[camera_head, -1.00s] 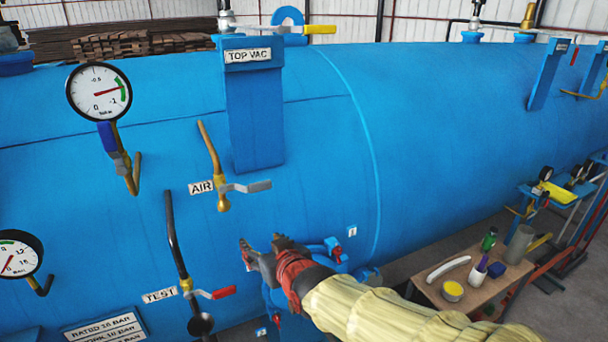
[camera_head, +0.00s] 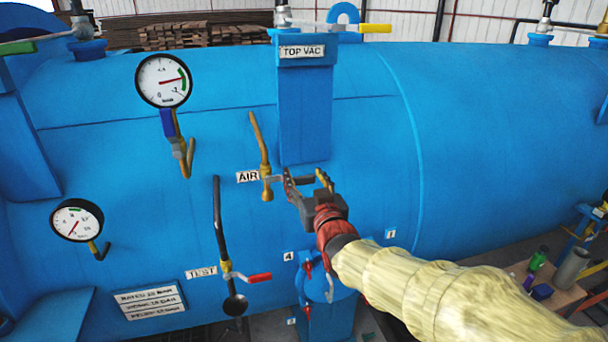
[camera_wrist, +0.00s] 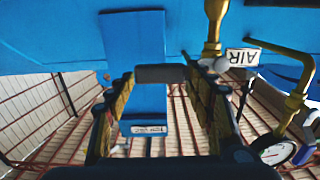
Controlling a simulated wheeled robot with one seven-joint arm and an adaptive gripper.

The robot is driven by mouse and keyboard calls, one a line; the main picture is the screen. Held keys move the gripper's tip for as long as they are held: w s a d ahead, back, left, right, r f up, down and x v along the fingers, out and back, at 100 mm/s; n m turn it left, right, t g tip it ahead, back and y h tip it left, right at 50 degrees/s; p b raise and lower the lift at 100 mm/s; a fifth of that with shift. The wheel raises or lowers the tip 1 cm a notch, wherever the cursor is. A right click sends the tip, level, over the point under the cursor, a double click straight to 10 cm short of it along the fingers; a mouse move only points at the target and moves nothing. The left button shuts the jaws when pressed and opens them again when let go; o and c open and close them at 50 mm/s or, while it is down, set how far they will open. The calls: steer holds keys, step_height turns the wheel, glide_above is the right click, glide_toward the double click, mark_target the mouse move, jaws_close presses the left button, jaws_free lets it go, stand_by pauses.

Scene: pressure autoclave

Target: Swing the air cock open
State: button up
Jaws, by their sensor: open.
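The air cock (camera_head: 266,182) is a brass valve beside the AIR label (camera_head: 248,176) on the blue vessel, with a bent brass pipe rising from it. Its grey lever (camera_wrist: 160,73) sticks out to the right, roughly level. My gripper (camera_head: 305,181) is open at the lever, one finger on the valve side and the other near the lever's free end. In the wrist view, which is upside down, the lever lies across the gap between the fingertips (camera_wrist: 163,82). I cannot tell whether the fingers touch it. The brass valve body (camera_wrist: 212,45) is just beyond the right finger.
The TOP VAC column (camera_head: 304,115) stands just above my gripper. The red-handled TEST valve (camera_head: 245,277) is below left. Two gauges (camera_head: 164,80) (camera_head: 76,220) hang at left. A blue fitting with red clips (camera_head: 328,285) is below my wrist.

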steer(key=shift+w+a, duration=0.15)
steer(key=shift+w, duration=0.35)
steer(key=c, duration=0.4)
jaws_close()
